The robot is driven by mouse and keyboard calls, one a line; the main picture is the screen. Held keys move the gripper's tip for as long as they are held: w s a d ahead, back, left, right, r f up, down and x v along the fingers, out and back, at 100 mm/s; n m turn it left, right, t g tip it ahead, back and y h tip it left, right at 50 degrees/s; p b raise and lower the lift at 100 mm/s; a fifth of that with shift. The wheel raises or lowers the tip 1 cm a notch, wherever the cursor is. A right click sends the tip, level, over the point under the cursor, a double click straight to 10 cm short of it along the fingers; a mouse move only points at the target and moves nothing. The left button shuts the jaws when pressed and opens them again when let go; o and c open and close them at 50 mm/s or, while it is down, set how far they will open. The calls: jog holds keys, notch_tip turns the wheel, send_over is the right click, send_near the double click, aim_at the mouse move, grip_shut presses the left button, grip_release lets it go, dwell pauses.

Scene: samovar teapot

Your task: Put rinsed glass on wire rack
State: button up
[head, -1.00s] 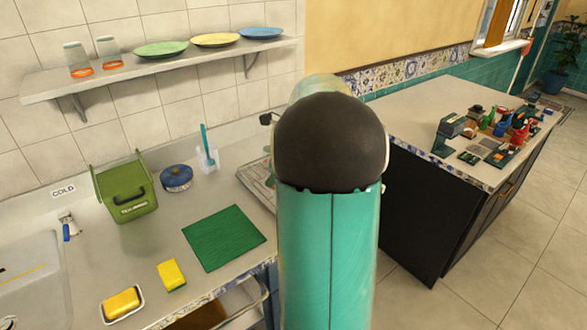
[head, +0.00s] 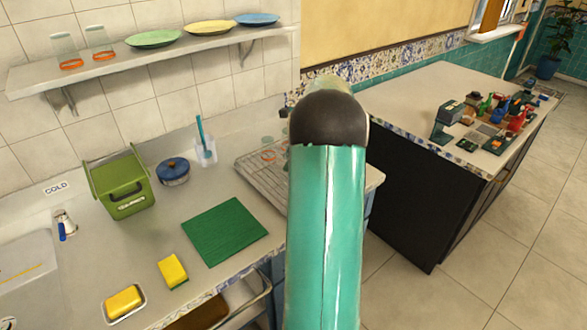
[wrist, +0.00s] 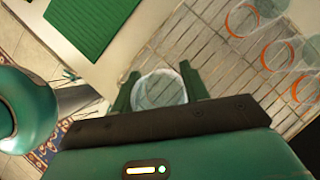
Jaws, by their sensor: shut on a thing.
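My gripper (wrist: 158,90) is shut on a clear glass (wrist: 162,90) with a pale round rim, held between its two green fingers. The wire rack (wrist: 185,45) lies beneath and beyond it in the wrist view; whether the glass touches the rack cannot be told. Three clear glasses with orange bands (wrist: 277,54) stand on the rack at the right of the wrist view. In the head view the rack (head: 253,178) shows left of my arm, with orange-banded glass (head: 268,156) on it. My arm hides the gripper and held glass there.
A green mat (head: 224,232) lies left of the rack. A green bin (head: 124,188), blue pot (head: 173,172), cup with a brush (head: 205,152) and yellow sponges (head: 173,271) are on the counter. A dark-sided island (head: 430,200) stands right.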

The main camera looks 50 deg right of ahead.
jog(key=d+f, duration=0.2)
jog(key=f, duration=0.1)
jog(key=shift+w+d+f, duration=0.1)
jog(key=shift+w+d, duration=0.1)
jog(key=shift+d, duration=0.15)
jog(key=shift+f, duration=1.5)
jog(key=shift+f, duration=0.15)
jog(key=o, duration=0.9)
